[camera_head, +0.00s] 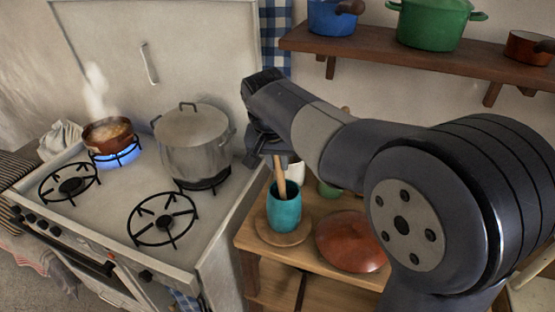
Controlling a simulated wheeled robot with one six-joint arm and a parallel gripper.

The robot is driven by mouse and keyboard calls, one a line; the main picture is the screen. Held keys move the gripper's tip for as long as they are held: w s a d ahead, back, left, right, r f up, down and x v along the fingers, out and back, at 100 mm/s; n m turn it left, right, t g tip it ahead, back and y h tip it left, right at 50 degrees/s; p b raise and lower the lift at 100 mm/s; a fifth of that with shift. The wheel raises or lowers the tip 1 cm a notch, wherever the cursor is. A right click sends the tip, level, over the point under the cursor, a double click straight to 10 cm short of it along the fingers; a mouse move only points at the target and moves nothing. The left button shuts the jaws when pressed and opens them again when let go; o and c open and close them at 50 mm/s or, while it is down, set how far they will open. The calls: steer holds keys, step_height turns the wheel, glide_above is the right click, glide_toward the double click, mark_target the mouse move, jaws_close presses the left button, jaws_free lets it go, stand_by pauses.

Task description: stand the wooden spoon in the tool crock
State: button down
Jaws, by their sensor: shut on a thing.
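The tool crock (284,212) is a teal cup-shaped pot standing on a round wooden plate on the wooden side table. The wooden spoon (280,176) is a light brown stick, nearly upright and tilted a little. Its lower end goes down inside the crock's mouth. My gripper (267,150) is above the crock and shut on the spoon's upper part. The fingers are dark and partly hidden by my own arm. The spoon's lower tip is hidden inside the crock, so I cannot tell whether it touches the bottom.
The stove at left carries a steaming brown pan (108,133) over a blue flame and a lidded grey pot (191,146). A reddish-brown lid (351,242) lies right of the crock. A shelf (420,60) with pots hangs above. Small containers behind the crock are partly hidden by my arm.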

steer(key=c, duration=1.3)
jaws_free()
steer(key=shift+o, duration=0.2)
steer(key=v, duration=1)
steer(key=shift+r, duration=0.4)
steer(key=shift+s+f, duration=0.1)
steer(key=shift+f, duration=0.05)
steer(key=x, duration=1)
steer(key=shift+f, duration=0.4)
steer(key=shift+r+p, duration=0.5)
steer(key=shift+r, duration=0.7)
